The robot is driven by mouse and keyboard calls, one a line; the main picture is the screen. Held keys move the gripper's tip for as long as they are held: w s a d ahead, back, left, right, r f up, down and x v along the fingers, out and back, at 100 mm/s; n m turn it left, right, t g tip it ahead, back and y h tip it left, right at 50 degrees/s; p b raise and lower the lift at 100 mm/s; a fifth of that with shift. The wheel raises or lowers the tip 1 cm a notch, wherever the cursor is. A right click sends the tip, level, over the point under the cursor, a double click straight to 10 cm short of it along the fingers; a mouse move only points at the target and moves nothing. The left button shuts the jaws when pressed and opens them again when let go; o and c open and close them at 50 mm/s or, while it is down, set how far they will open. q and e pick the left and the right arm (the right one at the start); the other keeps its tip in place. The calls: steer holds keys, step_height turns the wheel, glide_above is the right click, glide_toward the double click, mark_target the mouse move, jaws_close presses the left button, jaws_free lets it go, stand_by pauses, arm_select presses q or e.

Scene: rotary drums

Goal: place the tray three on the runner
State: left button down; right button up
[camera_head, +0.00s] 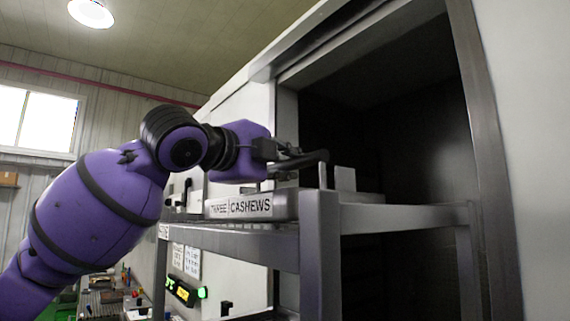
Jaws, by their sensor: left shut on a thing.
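A tray (285,204) with a white label reading "CASHEWS" sits at the top of a grey metal rack (270,245). My left gripper (287,158) is shut on the tray's dark handle (310,160), above the tray's front. The gripper and my purple arm hide part of the tray. I cannot tell whether the tray rests fully on the rack's rails. My right gripper is not in view.
A dark open chamber (400,150) with a metal door frame (478,120) stands behind and right of the rack. A lit green and yellow display (183,291) shows below the rack's left. A cluttered bench (100,300) is at the lower left.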

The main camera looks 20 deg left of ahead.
arm_select(q)
steer(key=c, duration=2.1)
jaws_free()
steer(key=o, duration=0.5)
steer(key=shift+c, duration=0.2)
steer(key=v, duration=1.2)
